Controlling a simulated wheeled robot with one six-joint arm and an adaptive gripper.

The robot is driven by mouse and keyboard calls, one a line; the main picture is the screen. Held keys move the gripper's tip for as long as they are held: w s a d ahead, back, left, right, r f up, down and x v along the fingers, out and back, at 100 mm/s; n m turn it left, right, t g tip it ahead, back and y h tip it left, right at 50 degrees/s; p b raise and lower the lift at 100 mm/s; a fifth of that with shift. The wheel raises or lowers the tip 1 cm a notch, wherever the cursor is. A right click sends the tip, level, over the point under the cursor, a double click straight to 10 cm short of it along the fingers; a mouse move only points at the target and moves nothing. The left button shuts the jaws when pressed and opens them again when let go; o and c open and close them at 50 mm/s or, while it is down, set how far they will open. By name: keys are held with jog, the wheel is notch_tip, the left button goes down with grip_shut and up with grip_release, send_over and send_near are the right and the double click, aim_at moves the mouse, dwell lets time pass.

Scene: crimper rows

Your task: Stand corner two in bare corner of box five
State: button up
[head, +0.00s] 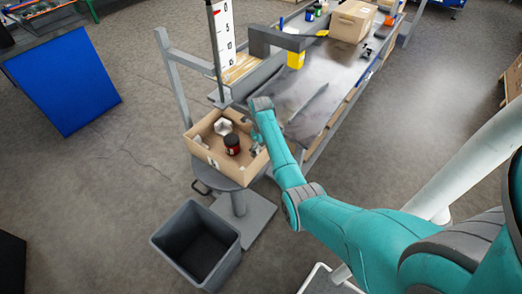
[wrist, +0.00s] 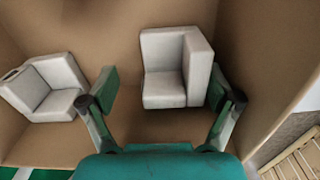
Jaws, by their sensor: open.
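An open cardboard box (head: 194,146) stands on a grey round-edged stand in the head view; the mark on its front is too small to read. A second pale corner piece (wrist: 42,86) lies tilted at the left. My gripper (wrist: 164,96) is open over the box; in the head view my gripper (head: 256,146) is at its right side, partly hidden by my arm.
A grey bin (head: 197,245) stands on the floor in front. A workbench (head: 310,88) with a yellow container (head: 296,60) and a carton (head: 353,20) extends behind.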

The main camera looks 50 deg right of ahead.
notch_tip(320, 180, up, 10)
jog(key=shift+r, duration=0.2)
dwell(0.6)
